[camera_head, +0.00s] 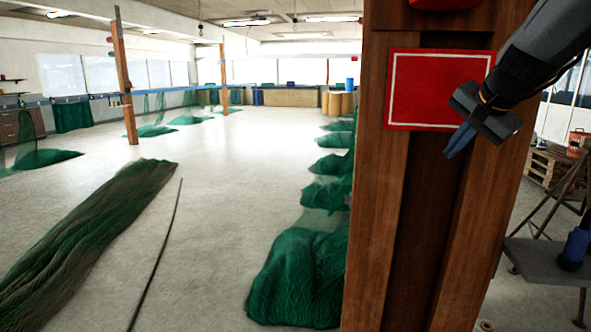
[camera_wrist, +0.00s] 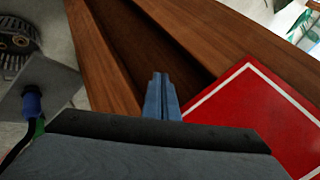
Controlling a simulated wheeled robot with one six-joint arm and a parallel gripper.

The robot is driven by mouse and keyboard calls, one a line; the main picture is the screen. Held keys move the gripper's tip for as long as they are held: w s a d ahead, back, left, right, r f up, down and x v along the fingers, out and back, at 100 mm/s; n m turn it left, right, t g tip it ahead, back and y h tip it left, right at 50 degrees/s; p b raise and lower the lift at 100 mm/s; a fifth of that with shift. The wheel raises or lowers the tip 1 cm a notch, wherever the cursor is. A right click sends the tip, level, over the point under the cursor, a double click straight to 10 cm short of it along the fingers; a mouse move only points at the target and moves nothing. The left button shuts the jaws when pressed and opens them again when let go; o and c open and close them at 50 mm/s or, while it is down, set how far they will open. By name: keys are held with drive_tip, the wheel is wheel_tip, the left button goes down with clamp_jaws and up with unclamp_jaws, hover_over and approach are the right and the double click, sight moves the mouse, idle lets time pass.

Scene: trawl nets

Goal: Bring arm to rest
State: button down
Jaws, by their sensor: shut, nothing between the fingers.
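My gripper (camera_head: 460,140) is at the upper right of the head view, in front of a wooden post, pointing down and left. Its blue fingers are together with nothing between them. In the wrist view my gripper (camera_wrist: 161,97) shows its blue fingers side by side against the brown wood. My dark arm comes in from the upper right corner of the head view.
The wooden post (camera_head: 372,215) stands close, bearing a red white-bordered panel (camera_head: 432,90), also in the wrist view (camera_wrist: 262,115). A grey table (camera_head: 545,262) with a blue object stands right. Green nets (camera_head: 300,275) lie left of the post. Open floor (camera_head: 215,190) lies beyond.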

drive_tip(key=s+a+f+n+g, duration=0.2)
drive_tip(key=s+a+f+n, duration=0.2)
drive_tip(key=s+f, duration=0.3)
drive_tip(key=s+a+f+n+g, duration=0.2)
drive_tip(key=s+a+f, duration=0.5)
drive_tip(key=f, duration=0.5)
drive_tip(key=s+a+f+n+g, duration=0.3)
drive_tip(key=s+a+f+n, duration=0.2)
drive_tip(key=f, duration=0.5)
drive_tip(key=s+a, duration=0.1)
drive_tip(key=s, duration=0.1)
drive_tip(key=shift+s+f+n, duration=0.3)
drive_tip(key=shift+s+f, duration=0.05)
drive_tip(key=shift+s, duration=0.05)
